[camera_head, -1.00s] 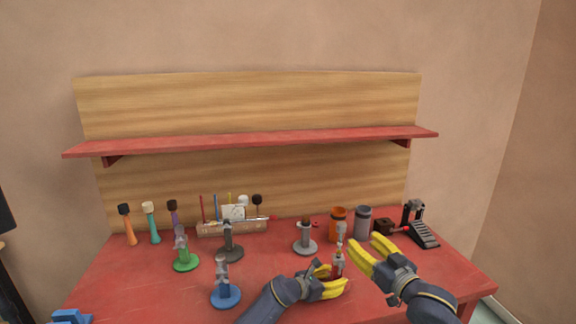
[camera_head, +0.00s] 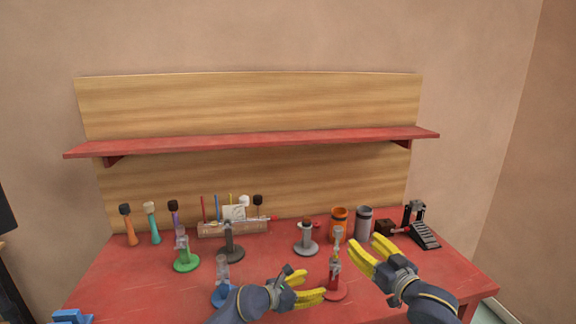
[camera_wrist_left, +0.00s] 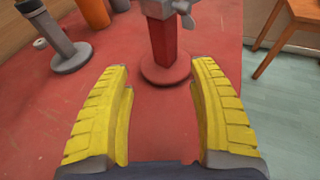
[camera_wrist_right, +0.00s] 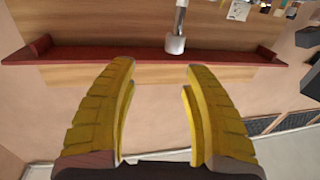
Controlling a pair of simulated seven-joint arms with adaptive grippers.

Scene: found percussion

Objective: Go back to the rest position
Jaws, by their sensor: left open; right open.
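My left gripper (camera_head: 315,286) is open and empty, low over the red table just left of the red stand (camera_head: 336,291). In the left wrist view the red stand (camera_wrist_left: 164,42) stands upright beyond the spread yellow fingers (camera_wrist_left: 162,95), apart from them. Its round base (camera_wrist_left: 165,74) is on the table. My right gripper (camera_head: 363,243) is open and empty, raised over the right part of the table. In the right wrist view its fingers (camera_wrist_right: 158,80) are spread with nothing between the tips.
A blue stand (camera_head: 222,270) is partly hidden by my left arm. A green stand (camera_head: 185,262), dark stand (camera_head: 232,252) and grey stand (camera_head: 305,246) stand behind. Orange (camera_head: 339,222) and grey cups (camera_head: 363,220) and a pedal (camera_head: 424,234) are at the right. A red shelf (camera_head: 250,142) overhangs the back.

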